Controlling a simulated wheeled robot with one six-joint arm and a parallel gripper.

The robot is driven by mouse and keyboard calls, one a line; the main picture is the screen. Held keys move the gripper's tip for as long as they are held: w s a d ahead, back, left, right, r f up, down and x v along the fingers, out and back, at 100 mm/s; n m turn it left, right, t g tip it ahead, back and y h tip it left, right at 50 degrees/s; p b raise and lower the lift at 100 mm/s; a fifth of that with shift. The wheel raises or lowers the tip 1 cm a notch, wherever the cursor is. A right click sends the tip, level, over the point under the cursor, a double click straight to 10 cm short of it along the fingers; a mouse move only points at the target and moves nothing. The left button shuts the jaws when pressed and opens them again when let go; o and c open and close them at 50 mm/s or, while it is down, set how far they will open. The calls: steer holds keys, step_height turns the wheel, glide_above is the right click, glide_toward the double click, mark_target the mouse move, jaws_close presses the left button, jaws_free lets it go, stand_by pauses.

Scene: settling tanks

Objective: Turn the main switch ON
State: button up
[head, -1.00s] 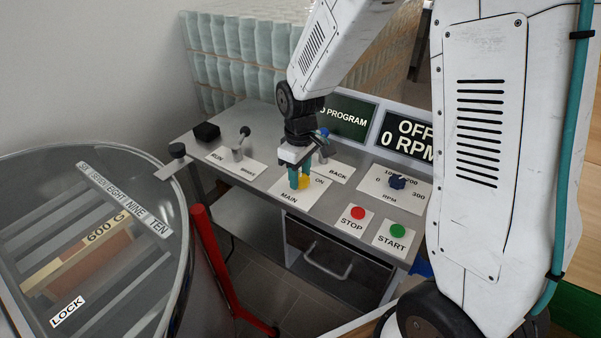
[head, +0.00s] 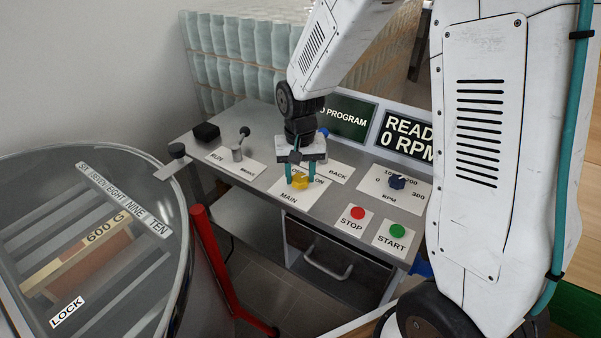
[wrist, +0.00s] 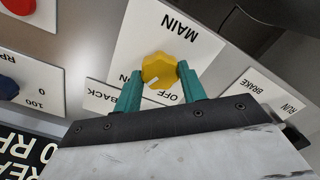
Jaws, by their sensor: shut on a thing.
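The main switch is a yellow knob (head: 300,182) on a white plate marked MAIN, with OFF and ON labels, on the grey console. It also shows in the wrist view (wrist: 160,68), with a white pointer line on it. My gripper (head: 300,178) is shut on the knob, one teal finger on each side. In the head view the pointer seems to lean toward the ON label.
A red STOP button (head: 358,213) and a green START button (head: 397,230) sit right of the switch. A blue RPM knob (head: 397,182) is behind them. A RUN/BRAKE lever (head: 240,145) stands to the left. A round clear-lidded drum (head: 150,285) is at the lower left.

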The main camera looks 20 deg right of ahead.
mark_target(300, 177)
steer(key=shift+w+m, duration=0.1)
steer(key=shift+m, duration=0.9)
steer(key=shift+r, duration=0.1)
steer(key=o, duration=1)
step_height(300, 177, up, 8)
steer(key=shift+f, duration=0.15)
